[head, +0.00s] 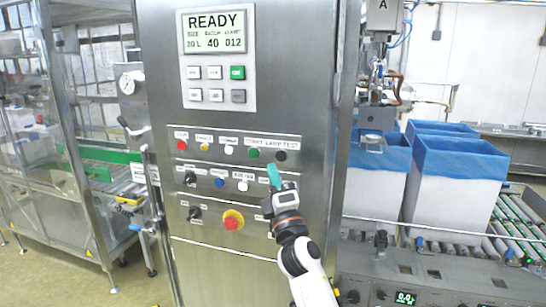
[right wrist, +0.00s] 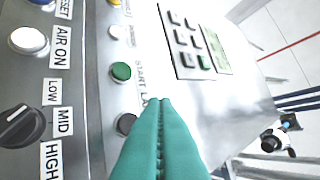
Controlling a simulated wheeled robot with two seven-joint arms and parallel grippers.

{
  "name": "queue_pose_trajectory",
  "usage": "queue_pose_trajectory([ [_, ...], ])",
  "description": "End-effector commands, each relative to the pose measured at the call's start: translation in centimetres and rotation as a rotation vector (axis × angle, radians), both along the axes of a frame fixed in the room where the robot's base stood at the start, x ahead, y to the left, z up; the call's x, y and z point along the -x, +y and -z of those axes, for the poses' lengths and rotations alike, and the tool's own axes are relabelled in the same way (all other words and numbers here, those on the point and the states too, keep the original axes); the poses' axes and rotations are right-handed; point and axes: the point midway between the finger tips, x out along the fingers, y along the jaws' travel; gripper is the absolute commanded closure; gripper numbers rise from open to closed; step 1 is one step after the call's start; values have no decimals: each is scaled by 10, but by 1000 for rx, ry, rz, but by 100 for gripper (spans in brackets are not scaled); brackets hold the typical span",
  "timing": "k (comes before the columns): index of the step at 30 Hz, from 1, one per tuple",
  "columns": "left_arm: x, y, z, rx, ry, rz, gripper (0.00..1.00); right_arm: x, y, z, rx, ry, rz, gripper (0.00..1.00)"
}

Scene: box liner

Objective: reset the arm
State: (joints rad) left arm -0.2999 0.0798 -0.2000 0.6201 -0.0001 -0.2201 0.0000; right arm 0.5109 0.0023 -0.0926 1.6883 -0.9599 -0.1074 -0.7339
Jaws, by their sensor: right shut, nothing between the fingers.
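My right gripper (head: 274,175) is in front of the steel control panel (head: 225,110), near the right end of the button rows. Its teal fingers (right wrist: 158,120) are shut and empty in the right wrist view. The fingertips appear just below the black button (head: 281,156) and green button (head: 254,153); whether they touch the panel I cannot tell. The right wrist view shows the green button (right wrist: 121,71) ahead and the black button (right wrist: 127,124) beside the fingertips. The display (head: 219,31) reads READY. My left gripper is in neither view.
A red emergency stop (head: 233,220) with a yellow collar sits lower left of my gripper. A selector knob (right wrist: 20,124) shows in the right wrist view. Blue-lined white boxes (head: 455,185) stand on a roller conveyor at the right. A glazed machine frame (head: 75,150) stands at the left.

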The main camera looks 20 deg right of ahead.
Motion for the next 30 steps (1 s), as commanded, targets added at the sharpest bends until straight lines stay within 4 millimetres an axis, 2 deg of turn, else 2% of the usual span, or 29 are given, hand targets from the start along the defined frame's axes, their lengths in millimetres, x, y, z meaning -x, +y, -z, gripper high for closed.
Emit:
queue_pose_trajectory([
  [5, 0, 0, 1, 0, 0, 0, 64, -2, 0, 9, -9, 16, -6, 100],
  [8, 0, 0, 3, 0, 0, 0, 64, -10, 1, 43, -46, 82, -30, 100],
  [11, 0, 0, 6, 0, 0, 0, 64, -20, 2, 104, -118, 199, -68, 100],
  [12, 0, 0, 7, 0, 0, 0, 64, -22, 2, 135, -158, 257, -84, 100],
  [14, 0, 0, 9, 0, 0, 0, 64, -23, 3, 182, -219, 344, -104, 100],
  [15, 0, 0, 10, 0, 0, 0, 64, -22, 3, 213, -260, 401, -114, 100],
  [17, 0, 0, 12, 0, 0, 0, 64, -17, 3, 260, -323, 486, -125, 100],
  [18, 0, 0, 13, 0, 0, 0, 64, -12, 3, 290, -367, 541, -129, 100],
  [20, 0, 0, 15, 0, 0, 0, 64, -2, 2, 335, -432, 622, -131, 100],
  [21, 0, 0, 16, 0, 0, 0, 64, 7, 2, 365, -476, 675, -129, 100],
  [23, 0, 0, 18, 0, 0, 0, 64, 22, 1, 408, -543, 753, -122, 100],
  [24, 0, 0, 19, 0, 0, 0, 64, 34, 1, 437, -586, 804, -114, 100],
  [26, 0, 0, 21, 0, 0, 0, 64, 54, 0, 479, -654, 879, -97, 100],
  [27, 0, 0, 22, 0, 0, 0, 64, 70, -1, 506, -698, 929, -83, 100],
  [30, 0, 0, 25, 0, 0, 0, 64, 113, -4, 570, -809, 1046, -38, 100],
])
